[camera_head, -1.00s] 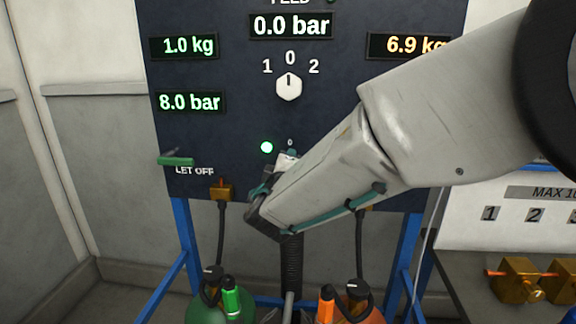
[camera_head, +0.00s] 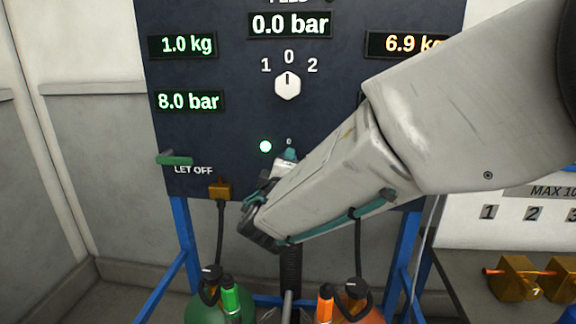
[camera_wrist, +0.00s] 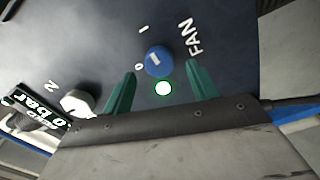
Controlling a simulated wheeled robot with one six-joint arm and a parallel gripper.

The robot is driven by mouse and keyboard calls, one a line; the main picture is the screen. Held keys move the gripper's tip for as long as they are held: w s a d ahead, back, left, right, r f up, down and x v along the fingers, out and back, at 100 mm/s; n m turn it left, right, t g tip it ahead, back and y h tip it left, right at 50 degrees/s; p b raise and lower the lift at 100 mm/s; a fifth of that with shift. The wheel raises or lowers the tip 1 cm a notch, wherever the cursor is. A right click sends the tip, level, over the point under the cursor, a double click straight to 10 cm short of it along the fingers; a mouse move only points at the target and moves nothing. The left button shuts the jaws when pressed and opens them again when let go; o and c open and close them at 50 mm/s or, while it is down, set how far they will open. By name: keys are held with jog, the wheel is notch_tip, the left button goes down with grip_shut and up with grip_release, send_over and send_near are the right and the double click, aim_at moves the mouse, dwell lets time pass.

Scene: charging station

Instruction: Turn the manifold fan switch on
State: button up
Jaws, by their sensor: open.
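The fan switch (camera_wrist: 158,61) is a blue round knob with a white mark, beside the word FAN and the marks 0 and 1 in the wrist view. Its white mark seems to lie on the side toward the 0, though this is hard to read. My gripper (camera_wrist: 160,70) is open, with one teal finger on each side of the knob. I cannot tell whether the fingers touch it. In the head view my gripper (camera_head: 287,158) is at the lower panel and hides the switch; the small 0 mark shows above it.
A lit green lamp (camera_head: 265,146) sits beside the switch. A white selector knob (camera_head: 288,86) points to 0 higher on the dark panel (camera_head: 225,130). A green lever (camera_head: 175,160) is at the panel's left edge. Hoses and gas bottles (camera_head: 205,310) stand below.

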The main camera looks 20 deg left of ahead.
jog(key=v, duration=0.4)
jog(key=shift+s, duration=0.4)
